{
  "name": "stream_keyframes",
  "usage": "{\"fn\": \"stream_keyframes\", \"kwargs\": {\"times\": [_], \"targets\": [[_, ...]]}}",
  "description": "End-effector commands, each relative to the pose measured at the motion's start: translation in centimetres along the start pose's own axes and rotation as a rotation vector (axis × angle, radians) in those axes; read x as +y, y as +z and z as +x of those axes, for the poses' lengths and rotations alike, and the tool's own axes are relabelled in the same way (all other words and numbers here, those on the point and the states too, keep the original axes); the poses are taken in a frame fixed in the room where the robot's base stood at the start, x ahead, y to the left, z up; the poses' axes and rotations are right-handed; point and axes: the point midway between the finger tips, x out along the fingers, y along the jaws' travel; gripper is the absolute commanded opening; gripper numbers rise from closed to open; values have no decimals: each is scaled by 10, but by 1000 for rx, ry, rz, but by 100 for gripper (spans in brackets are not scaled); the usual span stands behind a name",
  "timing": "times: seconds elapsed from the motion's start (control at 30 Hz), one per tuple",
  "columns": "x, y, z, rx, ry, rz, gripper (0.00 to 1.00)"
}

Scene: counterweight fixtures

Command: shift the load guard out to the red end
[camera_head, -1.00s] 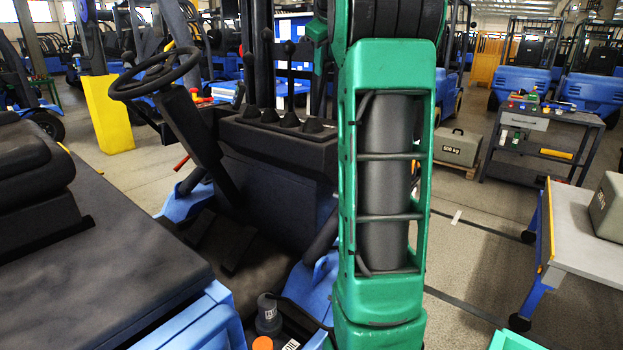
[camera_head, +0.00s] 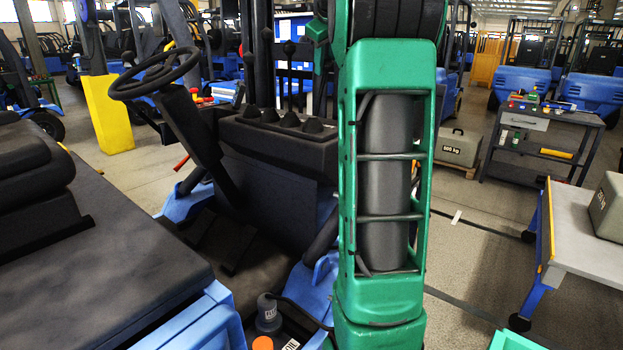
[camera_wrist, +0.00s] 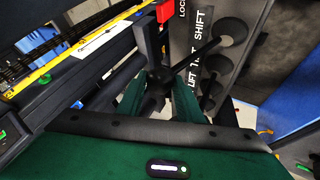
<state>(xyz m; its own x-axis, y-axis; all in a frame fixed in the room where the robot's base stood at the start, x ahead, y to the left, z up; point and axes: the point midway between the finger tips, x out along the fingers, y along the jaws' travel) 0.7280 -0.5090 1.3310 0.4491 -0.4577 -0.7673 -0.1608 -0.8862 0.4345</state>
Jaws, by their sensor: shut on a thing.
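In the wrist view my gripper (camera_wrist: 157,100) is shut around the dark upper end of a lever (camera_wrist: 205,48). The lever's rod runs up and right to a round black boot (camera_wrist: 232,31). The word SHIFT is on the label plate (camera_wrist: 190,60) beside it, with LIFT and LOCK also readable. A red block (camera_wrist: 163,12) tops a dark post just beyond the fingers. Dark bars with a yellow strip (camera_wrist: 75,46) lie at upper left; I cannot tell whether they belong to the load guard. In the head view my green arm hides much of the mast area, and my fingers cannot be made out.
In the head view a steering wheel (camera_head: 155,75) and black seat (camera_head: 30,180) are at left. Several boots top the dark console (camera_head: 275,135). A bottle (camera_head: 268,313) stands low in front. A grey bench (camera_head: 585,230) is at right, with open floor before it.

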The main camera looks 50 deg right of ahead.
Motion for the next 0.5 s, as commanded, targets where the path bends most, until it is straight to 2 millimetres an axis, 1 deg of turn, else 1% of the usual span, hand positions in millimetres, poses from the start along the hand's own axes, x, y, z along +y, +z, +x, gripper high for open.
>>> {"fn": "stream_keyframes", "kwargs": {"times": [0.03, 0.13, 0.5], "targets": [[7, 8, -2, -10, 9, 15, 20], [2, 6, -7, -8, 9, 14, 20], [-39, 1, -34, -8, 3, 10, 20]]}}
